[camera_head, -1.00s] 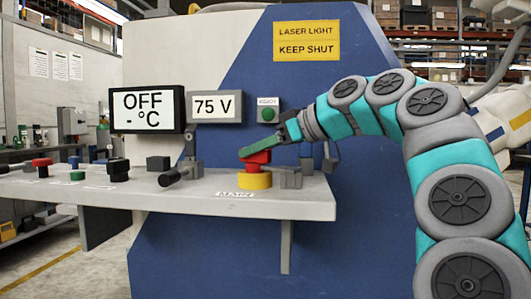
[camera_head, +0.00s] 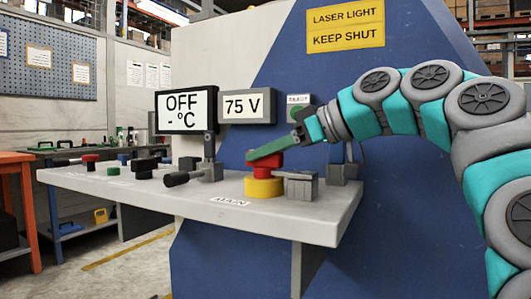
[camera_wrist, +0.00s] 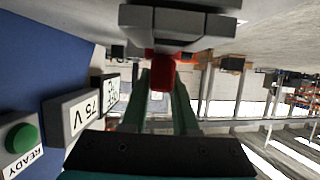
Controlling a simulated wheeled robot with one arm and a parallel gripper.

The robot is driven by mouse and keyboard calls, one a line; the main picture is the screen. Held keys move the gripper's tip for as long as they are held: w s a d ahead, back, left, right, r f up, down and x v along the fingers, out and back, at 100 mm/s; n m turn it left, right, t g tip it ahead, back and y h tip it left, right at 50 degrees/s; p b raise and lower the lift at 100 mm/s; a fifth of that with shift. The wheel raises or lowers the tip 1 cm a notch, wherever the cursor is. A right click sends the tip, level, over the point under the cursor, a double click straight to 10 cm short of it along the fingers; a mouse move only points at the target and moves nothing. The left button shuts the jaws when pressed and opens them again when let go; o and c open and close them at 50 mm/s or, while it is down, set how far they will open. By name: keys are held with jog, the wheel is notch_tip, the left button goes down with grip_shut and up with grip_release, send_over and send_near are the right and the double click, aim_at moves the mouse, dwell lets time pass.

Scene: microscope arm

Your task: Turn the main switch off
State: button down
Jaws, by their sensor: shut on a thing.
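The main switch is a red knob (camera_head: 266,171) on a round yellow base (camera_head: 263,187), beside the MAIN label (camera_head: 230,201) on the grey panel shelf. My gripper (camera_head: 258,154) reaches in from the right, its green fingers at the top of the red knob. In the wrist view the red knob (camera_wrist: 162,76) sits between the two finger ends, and my gripper (camera_wrist: 163,82) is shut on it. The fingers partly hide the knob, and its exact turn angle is hard to tell.
The grey shelf (camera_head: 130,188) holds a black-handled lever (camera_head: 177,179) and several knobs to the left. Grey blocks (camera_head: 302,187) stand just right of the switch. Displays read OFF -°C (camera_head: 186,110) and 75 V (camera_head: 247,106). A green READY button (camera_head: 297,112) is behind.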

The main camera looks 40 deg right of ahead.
jog(key=c, duration=0.7)
grip_release()
jog(key=p+v, duration=0.1)
jog(key=v, duration=0.6)
jog(key=shift+s+d+r, duration=0.1)
jog(key=shift+s+r, duration=0.1)
jog(key=shift+s, duration=0.1)
